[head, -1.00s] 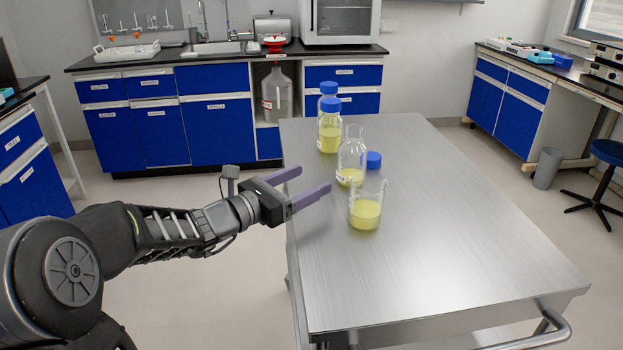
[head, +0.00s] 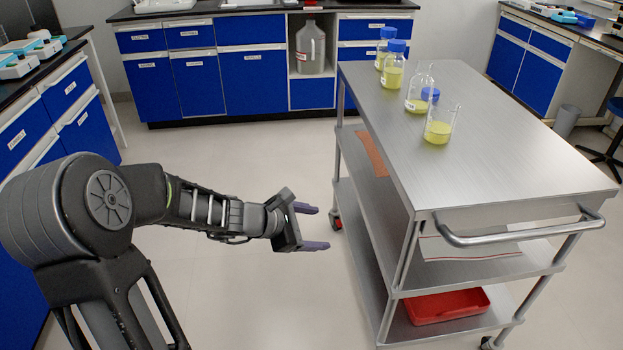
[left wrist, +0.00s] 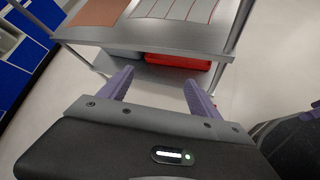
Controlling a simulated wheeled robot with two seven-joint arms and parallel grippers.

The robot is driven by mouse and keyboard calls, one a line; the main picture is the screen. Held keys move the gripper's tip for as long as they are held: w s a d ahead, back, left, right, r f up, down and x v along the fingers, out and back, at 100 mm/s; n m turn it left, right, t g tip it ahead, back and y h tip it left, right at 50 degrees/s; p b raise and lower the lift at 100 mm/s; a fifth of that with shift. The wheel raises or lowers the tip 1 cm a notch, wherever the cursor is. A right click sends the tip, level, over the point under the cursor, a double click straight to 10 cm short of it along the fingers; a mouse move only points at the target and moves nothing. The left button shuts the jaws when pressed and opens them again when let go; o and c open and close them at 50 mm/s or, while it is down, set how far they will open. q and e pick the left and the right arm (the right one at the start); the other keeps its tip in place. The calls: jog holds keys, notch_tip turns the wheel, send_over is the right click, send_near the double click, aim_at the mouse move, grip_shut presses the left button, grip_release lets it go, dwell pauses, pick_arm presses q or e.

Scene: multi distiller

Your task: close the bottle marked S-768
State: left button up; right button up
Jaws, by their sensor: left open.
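An uncapped clear bottle (head: 414,103) with yellow liquid stands on the steel cart top (head: 490,150). A blue cap (head: 431,93) sits just right of it. Two more bottles with yellow liquid, a nearer one (head: 393,73) and a farther one (head: 383,56), stand behind it with blue caps on. The labels are too small to read. My left gripper (head: 318,227) is open and empty, left of the cart and below its top. In the left wrist view its purple fingers (left wrist: 158,86) point toward the cart's lower shelves.
A beaker (head: 438,132) of yellow liquid stands in front of the uncapped bottle. The cart has a front handle (head: 520,233) and lower shelves, with a red tray (head: 447,305) on the bottom one. Open floor lies left of the cart.

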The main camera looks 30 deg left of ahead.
pick_arm(q)
jog(key=s+d+f+m+g+y, duration=0.1)
jog(key=s+d+f+m+g, duration=0.2)
jog(key=s+d+f+m, duration=0.65)
jog(key=s+d+f+m+g+y, duration=0.1)
jog(key=s+f+m+g, duration=0.4)
jog(key=f, duration=0.9)
jog(key=s+d+m+h+p, duration=0.1)
jog(key=s+d+m+p, duration=0.5)
jog(key=s+d+m, duration=0.45)
jog(key=d+r+n+g+p, duration=0.1)
jog(key=d+r+p, duration=0.2)
jog(key=r+p, duration=0.7)
jog(key=shift+r+h+p, duration=0.25)
jog(key=shift+h+p, duration=0.05)
jog(key=shift+p, duration=0.15)
jog(key=shift+w+d, duration=0.1)
